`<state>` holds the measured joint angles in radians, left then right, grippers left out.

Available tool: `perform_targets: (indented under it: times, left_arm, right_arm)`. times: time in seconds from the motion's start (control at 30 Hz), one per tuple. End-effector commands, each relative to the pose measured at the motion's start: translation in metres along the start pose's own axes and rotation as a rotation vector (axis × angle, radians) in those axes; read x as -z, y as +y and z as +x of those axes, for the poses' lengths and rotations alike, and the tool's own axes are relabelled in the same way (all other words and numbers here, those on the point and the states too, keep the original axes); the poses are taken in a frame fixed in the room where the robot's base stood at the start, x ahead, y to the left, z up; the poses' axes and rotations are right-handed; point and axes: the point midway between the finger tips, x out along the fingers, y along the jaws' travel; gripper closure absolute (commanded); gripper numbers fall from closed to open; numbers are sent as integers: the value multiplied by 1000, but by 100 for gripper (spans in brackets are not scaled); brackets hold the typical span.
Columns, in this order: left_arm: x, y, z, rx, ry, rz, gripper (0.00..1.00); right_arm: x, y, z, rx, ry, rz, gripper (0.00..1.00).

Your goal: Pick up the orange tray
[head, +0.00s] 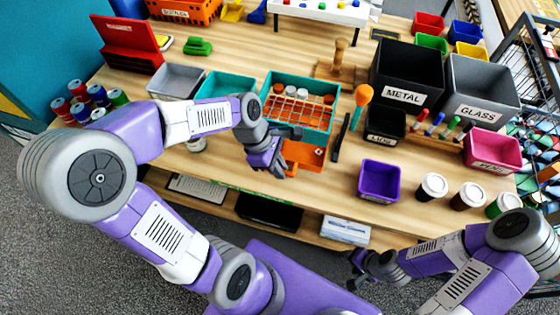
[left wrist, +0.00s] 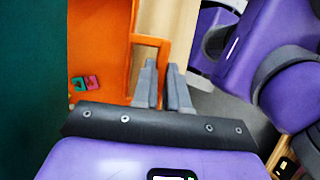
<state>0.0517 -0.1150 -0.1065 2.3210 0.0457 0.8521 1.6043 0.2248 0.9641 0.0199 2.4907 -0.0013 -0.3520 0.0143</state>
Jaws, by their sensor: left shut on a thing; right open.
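The orange tray (head: 308,154) lies at the front of the wooden table, just in front of a teal bin. My left gripper (head: 280,166) is at its left end in the head view and covers part of it. In the left wrist view the tray (left wrist: 98,50) has a small frame-like handle at its end, and two small letter shapes, pink and green, lie in it. There my left gripper (left wrist: 160,80) has its fingers at this handle, shut on the tray. My right gripper (head: 357,270) is open and empty, low in front of the table's edge.
A purple bin (head: 379,181) and several lidded cups (head: 431,187) stand to the right. A lower shelf holds a black tray (head: 268,211) and a white box (head: 345,231).

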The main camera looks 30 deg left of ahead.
Motion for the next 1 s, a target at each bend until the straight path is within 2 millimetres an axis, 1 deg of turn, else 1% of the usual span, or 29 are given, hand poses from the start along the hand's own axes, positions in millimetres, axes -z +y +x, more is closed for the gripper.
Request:
perform_targets:
  times: [0.17,0.27,0.4,0.5,0.67,0.8,1.0]
  left_arm:
    - [0,-26,-2,-2,0,1,100]
    - [0,-48,-2,-3,0,0,100]
    - [0,-76,0,-5,0,2,100]
    - [2,-86,5,-10,-3,4,100]
    - [3,-108,7,-10,0,2,100]
    - [2,-130,4,-8,-1,2,100]
    - [1,-153,2,-6,0,1,100]
  right_arm:
    - [0,-2,-5,0,0,0,36]
    - [0,-3,-9,0,0,0,36]
    - [0,-2,-5,0,0,0,36]
    - [1,6,15,0,0,0,36]
    - [2,15,40,0,-1,0,36]
    - [2,19,51,0,0,0,36]
    - [3,23,61,0,0,0,36]
